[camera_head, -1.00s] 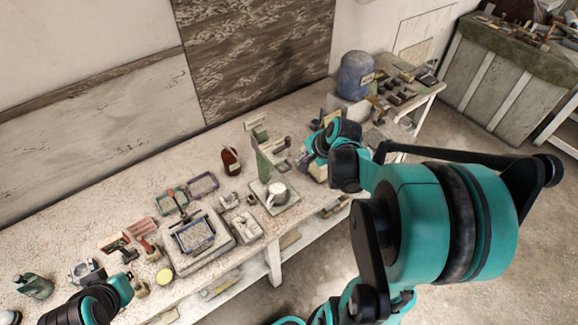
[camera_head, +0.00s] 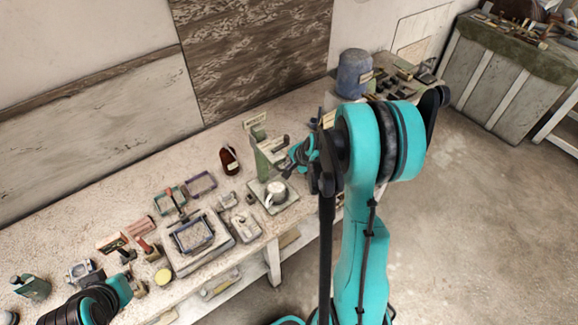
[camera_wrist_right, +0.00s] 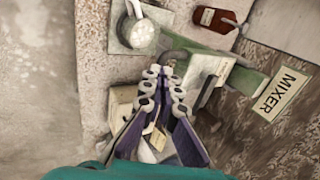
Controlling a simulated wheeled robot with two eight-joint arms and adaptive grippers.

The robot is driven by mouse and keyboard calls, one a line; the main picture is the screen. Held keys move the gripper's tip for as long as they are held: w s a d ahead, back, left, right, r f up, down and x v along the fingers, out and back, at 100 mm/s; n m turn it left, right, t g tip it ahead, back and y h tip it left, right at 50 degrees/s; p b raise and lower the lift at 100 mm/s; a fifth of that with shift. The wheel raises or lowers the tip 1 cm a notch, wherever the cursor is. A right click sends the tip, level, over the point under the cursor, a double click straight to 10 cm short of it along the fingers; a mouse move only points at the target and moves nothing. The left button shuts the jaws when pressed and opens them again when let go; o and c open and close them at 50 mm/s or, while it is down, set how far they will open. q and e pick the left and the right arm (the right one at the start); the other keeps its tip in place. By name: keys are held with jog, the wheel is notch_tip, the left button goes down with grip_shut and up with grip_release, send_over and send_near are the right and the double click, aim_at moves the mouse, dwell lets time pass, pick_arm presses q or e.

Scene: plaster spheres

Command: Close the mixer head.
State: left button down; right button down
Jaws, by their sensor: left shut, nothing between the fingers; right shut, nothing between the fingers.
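The mixer (camera_head: 263,165) has a green upright column and stands on a pale base by the bench's front edge. Its grey head (camera_head: 273,146) looks raised above the base. A pale bowl (camera_head: 276,193) stands on the base and also shows in the right wrist view (camera_wrist_right: 140,36). My right gripper (camera_head: 290,168) is shut and empty, just right of the mixer. In the right wrist view its fingertips (camera_wrist_right: 165,88) overlap the mixer's grey part (camera_wrist_right: 208,72); I cannot tell whether they touch. My left gripper (camera_head: 122,289) is shut at the lower left, its fingertips unclear.
A MIXER sign (camera_head: 255,121) stands behind the column. A dark red bottle (camera_head: 229,160) stands left of the mixer. A tray on a stone slab (camera_head: 193,236) and several small tools lie further left. A blue-grey drum (camera_head: 354,74) stands beyond my right arm.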

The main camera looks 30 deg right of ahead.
notch_tip(320, 180, down, 13)
jog(key=b, duration=1.2)
jog(key=shift+s+r+b, duration=0.15)
jog(key=shift+b, duration=0.15)
